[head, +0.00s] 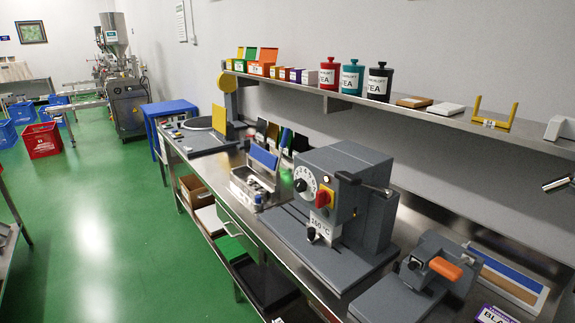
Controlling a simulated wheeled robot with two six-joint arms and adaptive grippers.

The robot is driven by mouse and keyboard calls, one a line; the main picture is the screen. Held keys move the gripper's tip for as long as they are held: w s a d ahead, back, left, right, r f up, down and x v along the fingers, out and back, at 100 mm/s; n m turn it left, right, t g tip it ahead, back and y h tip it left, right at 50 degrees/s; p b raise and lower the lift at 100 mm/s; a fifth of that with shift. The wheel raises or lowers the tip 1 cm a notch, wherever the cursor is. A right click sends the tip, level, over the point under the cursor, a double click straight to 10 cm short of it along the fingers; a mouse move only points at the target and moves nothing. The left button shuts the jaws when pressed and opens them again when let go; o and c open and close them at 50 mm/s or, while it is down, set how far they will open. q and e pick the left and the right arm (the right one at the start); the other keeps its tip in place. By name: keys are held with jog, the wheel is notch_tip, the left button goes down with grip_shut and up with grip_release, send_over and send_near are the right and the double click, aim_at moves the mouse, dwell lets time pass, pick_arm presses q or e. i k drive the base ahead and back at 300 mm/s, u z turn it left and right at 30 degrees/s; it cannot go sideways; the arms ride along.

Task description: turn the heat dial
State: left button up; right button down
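A grey box-shaped machine (345,205) stands on the metal bench near the middle of the head view. Its front has a round white dial face with dark markings (306,179) and a small green light. Beside it is a red knob (323,198) on a yellow plate. A white label reading about "160 °C" (318,229) is below, with a small black knob (312,235) by it. I cannot tell for sure which knob is the heat dial. A black lever with a dark handle (365,184) sticks out at the machine's upper right.
A smaller grey device with an orange handle (446,268) stands to the right. A metal holder with a blue panel (256,180) is to the left. A wall shelf (420,112) with tea canisters runs above the bench.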

aim_at(300, 185)
jog(key=z, duration=0.85)
jog(key=k, duration=0.4)
jog(key=u, duration=0.45)
